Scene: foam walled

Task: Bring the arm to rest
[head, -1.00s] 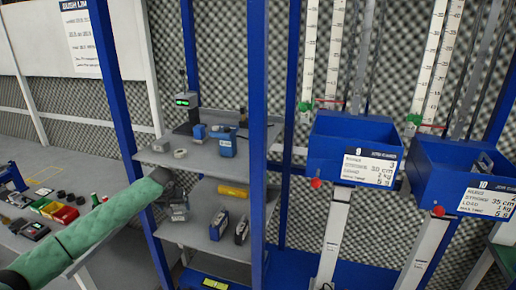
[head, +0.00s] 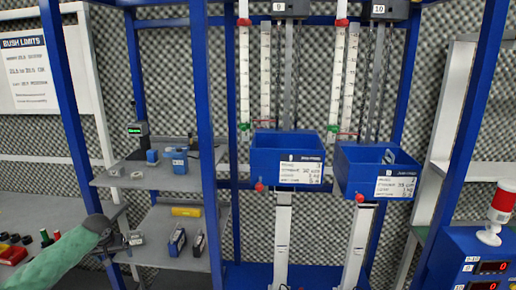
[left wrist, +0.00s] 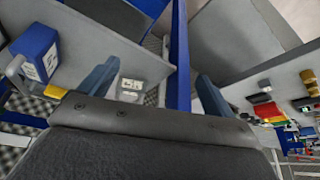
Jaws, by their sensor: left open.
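My left arm in its green sleeve (head: 52,262) reaches in from the lower left of the head view. Its left gripper (head: 120,240) is small and partly hidden by the wrist, in front of the left edge of the lower grey shelf. In the left wrist view the two blue-grey fingers of the left gripper (left wrist: 155,92) stand wide apart with nothing held between them. I cannot tell from the head view how close the gripper is to the shelf. My right gripper is not in view.
A blue-framed rack holds an upper grey shelf (head: 135,178) and a lower shelf (head: 150,250) with small devices. Two blue bins (head: 287,158) (head: 375,170) hang to the right. A blue console (head: 480,262) with a red lamp stands at far right. Small coloured items lie on the left bench.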

